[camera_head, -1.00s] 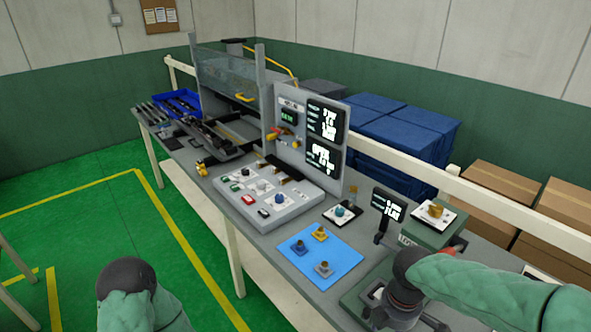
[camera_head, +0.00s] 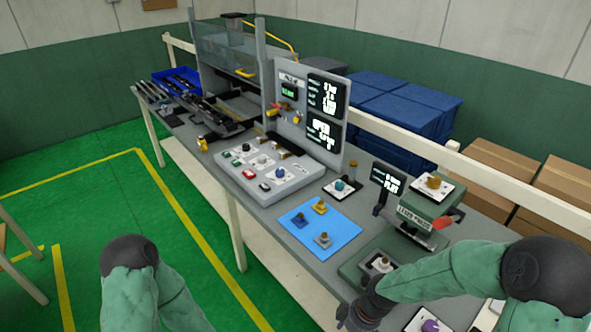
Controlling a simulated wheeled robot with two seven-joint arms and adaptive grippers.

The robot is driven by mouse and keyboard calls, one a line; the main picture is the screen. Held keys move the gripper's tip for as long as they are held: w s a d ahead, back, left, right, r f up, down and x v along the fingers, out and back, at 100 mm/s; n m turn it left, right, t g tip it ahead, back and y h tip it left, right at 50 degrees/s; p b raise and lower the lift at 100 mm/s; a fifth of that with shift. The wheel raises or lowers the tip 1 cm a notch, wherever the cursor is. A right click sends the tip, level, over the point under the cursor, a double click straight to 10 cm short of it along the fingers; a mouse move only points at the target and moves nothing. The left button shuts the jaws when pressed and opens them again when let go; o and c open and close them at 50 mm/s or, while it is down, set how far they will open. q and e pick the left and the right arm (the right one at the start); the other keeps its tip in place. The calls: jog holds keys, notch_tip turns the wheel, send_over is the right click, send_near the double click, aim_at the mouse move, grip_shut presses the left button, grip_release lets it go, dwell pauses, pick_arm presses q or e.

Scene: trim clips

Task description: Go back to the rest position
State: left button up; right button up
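My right arm comes in from the lower right in its green sleeve. Its dark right gripper (camera_head: 352,318) points down and left at the bottom edge, in front of the lever press. The fingers are small, dark and partly cut off, so I cannot tell whether they are open or shut. No held object shows there. My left arm shows at the lower left, over the green floor, with only a sleeved part and a dark joint in view. My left gripper is out of view.
The lever press (camera_head: 420,213) stands on the grey bench close to my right arm. A blue mat (camera_head: 332,244) holds several small clips. A control panel (camera_head: 277,180) and a blue bin (camera_head: 178,80) lie farther back. Cartons (camera_head: 492,165) stand behind the bench. Green floor is free at left.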

jog(key=s+a+f+m, duration=0.1)
jog(key=s+f+m, duration=0.2)
jog(key=f, duration=0.3)
jog(key=s+a+f+m+b, duration=0.1)
jog(key=s+f+m, duration=0.2)
jog(key=f+m, duration=0.2)
jog(key=s+a+f+m+y, duration=0.1)
jog(key=s+a+f+m, duration=0.1)
jog(key=f+m, duration=0.2)
notch_tip(320, 180, down, 3)
jog(key=shift+s+f+t, duration=0.1)
jog(key=shift+s+t, duration=0.2)
jog(key=shift+s, duration=0.1)
